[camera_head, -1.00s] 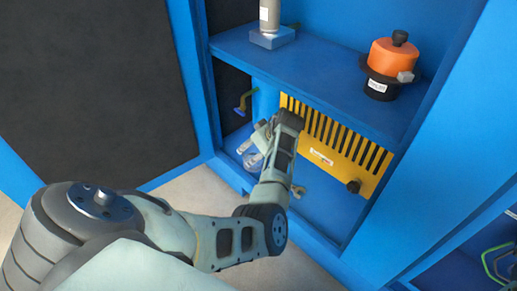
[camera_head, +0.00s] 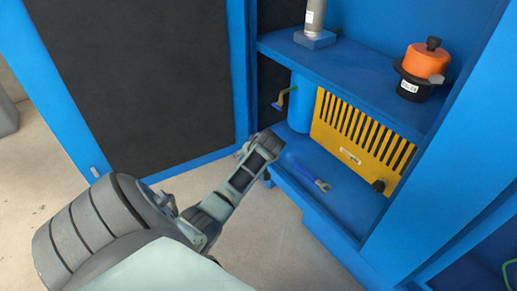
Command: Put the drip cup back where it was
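The drip cup is not clearly visible; my arm may be hiding it. My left gripper (camera_head: 243,150) is at the left front edge of the lower cabinet compartment, mostly hidden behind its own wrist, so its fingers and anything in them cannot be made out. A blue tank (camera_head: 300,103) stands at the left of the lower compartment. My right gripper is not in view.
A blue-handled wrench (camera_head: 308,176) lies on the compartment floor (camera_head: 330,205), before a yellow slotted panel (camera_head: 360,138) with a black knob. The shelf (camera_head: 350,75) above holds an orange-and-black pot-like part (camera_head: 424,68) and a grey cylinder (camera_head: 315,18). An open door (camera_head: 140,80) stands left.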

